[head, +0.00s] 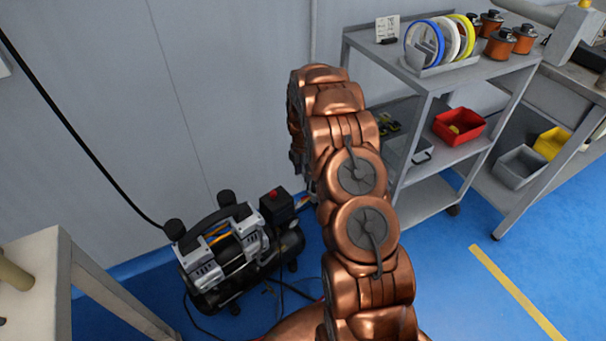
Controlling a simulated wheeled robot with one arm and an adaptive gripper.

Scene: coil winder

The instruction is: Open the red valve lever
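I cannot make out a red valve lever for certain. A small reddish and pale part (302,200) shows at the left edge of my copper-coloured arm, near the wall, too small and covered to name. The air compressor (240,252) stands on the floor left of my arm. A red knob (274,193) sits on top of its black box. My arm rises through the middle of the view and bends over at the top. Dark parts at its far left edge (296,158) may belong to my gripper. Its fingers are hidden, so their opening and any contact do not show.
A grey shelf cart (430,92) with spools, a red bin (459,126) and other items stands right of my arm. A pale table (50,262) is at lower left. A thin pipe (313,32) runs down the wall. Blue floor is clear at lower right.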

